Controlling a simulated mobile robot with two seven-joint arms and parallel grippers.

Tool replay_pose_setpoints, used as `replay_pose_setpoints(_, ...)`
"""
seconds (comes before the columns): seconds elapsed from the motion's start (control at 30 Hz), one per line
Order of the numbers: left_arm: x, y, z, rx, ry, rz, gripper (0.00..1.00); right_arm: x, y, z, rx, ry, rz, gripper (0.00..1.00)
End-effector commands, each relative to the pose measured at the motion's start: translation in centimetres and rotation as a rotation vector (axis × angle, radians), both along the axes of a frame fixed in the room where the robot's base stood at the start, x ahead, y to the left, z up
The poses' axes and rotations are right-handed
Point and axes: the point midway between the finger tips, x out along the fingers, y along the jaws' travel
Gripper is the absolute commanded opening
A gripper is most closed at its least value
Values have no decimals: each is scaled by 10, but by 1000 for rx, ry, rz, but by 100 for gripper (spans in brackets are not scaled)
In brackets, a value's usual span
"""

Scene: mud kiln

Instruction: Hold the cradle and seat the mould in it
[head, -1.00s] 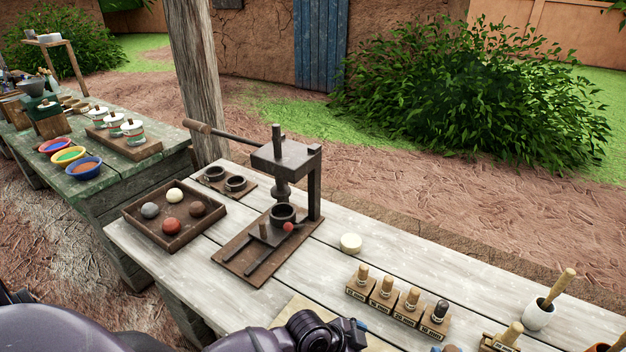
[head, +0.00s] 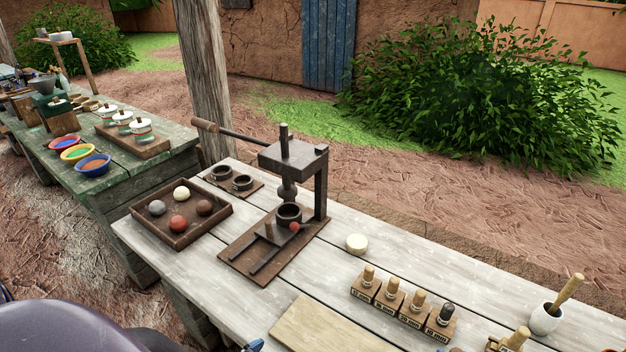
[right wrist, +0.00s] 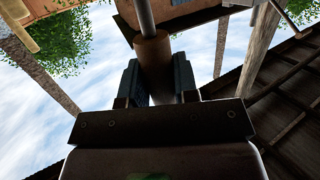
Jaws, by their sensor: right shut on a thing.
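The dark press (head: 292,160) stands on the bench. A dark ring-shaped mould (head: 288,214) sits under its plunger on a low slide with rails, possibly the cradle (head: 266,252); how it is seated I cannot tell. A red knob (head: 295,227) shows beside it. Two more dark rings (head: 222,172) (head: 243,182) lie on a small board behind. In the right wrist view my right gripper (right wrist: 158,85) is shut on a brown cylindrical handle (right wrist: 152,52) with a grey rod. Only a blue bit, perhaps of my left gripper (head: 254,346), shows at the bottom edge; its jaws are hidden.
A tray of coloured balls (head: 180,238) stands left of the press. A pale board (head: 325,325) lies in front.

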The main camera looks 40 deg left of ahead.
Motion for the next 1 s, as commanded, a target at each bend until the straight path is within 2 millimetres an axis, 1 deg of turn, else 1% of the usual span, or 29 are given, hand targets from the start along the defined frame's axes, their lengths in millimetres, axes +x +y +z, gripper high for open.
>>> replay_pose_setpoints(0.2, 0, 0, 0, 0, 0, -1, 98, 0, 0, 0, 0, -1, 0, 5)
replay_pose_setpoints(0.23, 0, 0, 0, 0, 0, -1, 98, 0, 0, 0, 0, -1, 0, 33)
replay_pose_setpoints(0.4, 0, 0, 0, 0, 1, -2, 98, 0, 0, 0, 0, -1, 0, 58)
replay_pose_setpoints(0.67, 1, 0, 0, 0, 1, -2, 98, 0, 0, 0, 0, 0, 0, 58)
replay_pose_setpoints(0.77, 1, 0, 0, 0, 1, -2, 98, -4, -2, 0, 0, 0, 0, 58)
replay_pose_setpoints(0.87, 1, 0, 0, 1, 1, -3, 98, -13, -8, 1, -1, 1, -1, 58)
replay_pose_setpoints(1.0, 0, 0, 0, 0, 1, -2, 98, -34, -19, 5, -2, 1, -1, 58)
